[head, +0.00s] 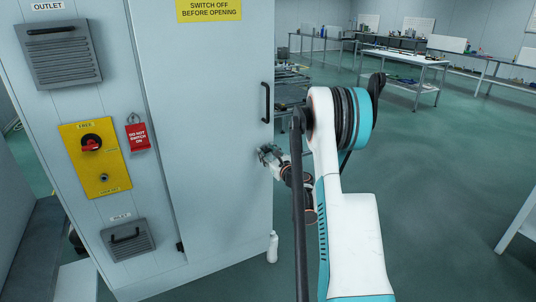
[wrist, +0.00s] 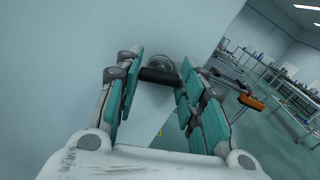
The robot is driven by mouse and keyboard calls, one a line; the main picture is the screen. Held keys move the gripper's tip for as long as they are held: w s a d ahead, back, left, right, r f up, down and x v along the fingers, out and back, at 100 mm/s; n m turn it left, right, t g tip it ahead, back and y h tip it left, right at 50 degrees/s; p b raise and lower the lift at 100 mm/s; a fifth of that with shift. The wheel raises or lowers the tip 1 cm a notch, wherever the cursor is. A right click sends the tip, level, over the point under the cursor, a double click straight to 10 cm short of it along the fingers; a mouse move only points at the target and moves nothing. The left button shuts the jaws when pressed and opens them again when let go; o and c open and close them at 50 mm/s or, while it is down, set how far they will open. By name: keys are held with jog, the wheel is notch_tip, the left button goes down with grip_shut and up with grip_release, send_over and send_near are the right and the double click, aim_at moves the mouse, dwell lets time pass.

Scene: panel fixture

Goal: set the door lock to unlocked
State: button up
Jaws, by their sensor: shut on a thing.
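The cabinet door (head: 215,110) is pale blue-grey and looks closed. My gripper (head: 267,154) is at the door's right edge, below the black door handle (head: 265,103). In the wrist view, the door lock (wrist: 160,75) shows as a dark bar in front of a round metallic boss (wrist: 160,61). My gripper (wrist: 160,72) has one finger at each end of the bar and is shut on it. The bar lies nearly level in that view. In the head view my gripper hides the lock, and I see no marking of its position.
Left of the door are a yellow panel (head: 108,178) with a red knob (head: 91,145), a red "DO NOT SWITCH ON" tag (head: 138,137) and vents (head: 60,55). A white bottle (head: 272,247) stands on the floor below.

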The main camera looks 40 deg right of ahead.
jog(key=n, duration=0.4)
jog(key=shift+n, duration=0.3)
jog(key=n, duration=0.3)
jog(key=shift+n, duration=0.3)
jog(key=n, duration=0.3)
jog(key=shift+a+f+n, duration=0.1)
jog(key=shift+n, duration=2.1)
jog(key=shift+o, duration=0.2)
jog(key=o, duration=1)
jog(key=shift+o, duration=0.2)
jog(key=v, duration=1.2)
